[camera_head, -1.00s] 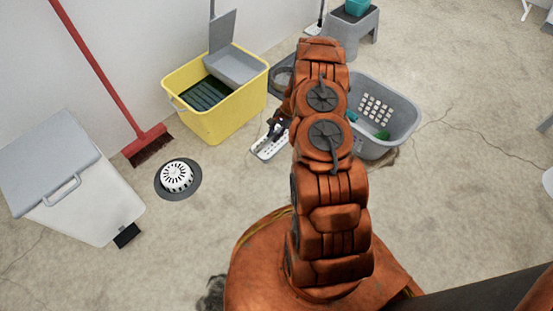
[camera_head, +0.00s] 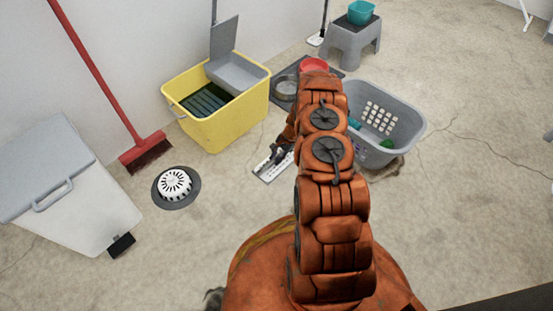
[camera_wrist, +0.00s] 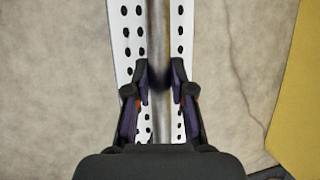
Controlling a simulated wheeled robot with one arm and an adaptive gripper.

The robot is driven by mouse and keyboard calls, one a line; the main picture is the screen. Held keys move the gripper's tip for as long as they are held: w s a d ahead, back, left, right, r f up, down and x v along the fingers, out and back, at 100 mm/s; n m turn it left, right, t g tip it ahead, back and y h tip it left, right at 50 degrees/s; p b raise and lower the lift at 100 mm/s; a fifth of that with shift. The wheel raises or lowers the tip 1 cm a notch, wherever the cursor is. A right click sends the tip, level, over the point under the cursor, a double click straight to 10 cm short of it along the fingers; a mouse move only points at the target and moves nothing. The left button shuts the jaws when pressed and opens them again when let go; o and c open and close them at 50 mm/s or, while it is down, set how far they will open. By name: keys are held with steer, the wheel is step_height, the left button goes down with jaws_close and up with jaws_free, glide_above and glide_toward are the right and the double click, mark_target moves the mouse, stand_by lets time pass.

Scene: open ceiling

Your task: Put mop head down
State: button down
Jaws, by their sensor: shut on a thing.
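The mop head (camera_head: 273,165) is a long white plate with rows of dark holes. In the head view it is left of my arm, in front of the yellow bucket. In the wrist view the mop head (camera_wrist: 183,28) runs up the picture with a grey strip along its middle. My gripper (camera_wrist: 158,78) is shut on it, with one finger on either side of the strip. My gripper (camera_head: 285,150) is partly hidden by my arm in the head view. I cannot tell whether the mop head touches the floor.
A yellow bucket (camera_head: 215,127) stands behind the mop head. A grey laundry basket (camera_head: 408,132) is to the right. A floor drain (camera_head: 175,186), a red broom (camera_head: 95,70) and a white bin (camera_head: 85,215) are on the left. Bare floor lies between drain and arm.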

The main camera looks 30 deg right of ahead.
steer(key=c, duration=1)
jaws_free()
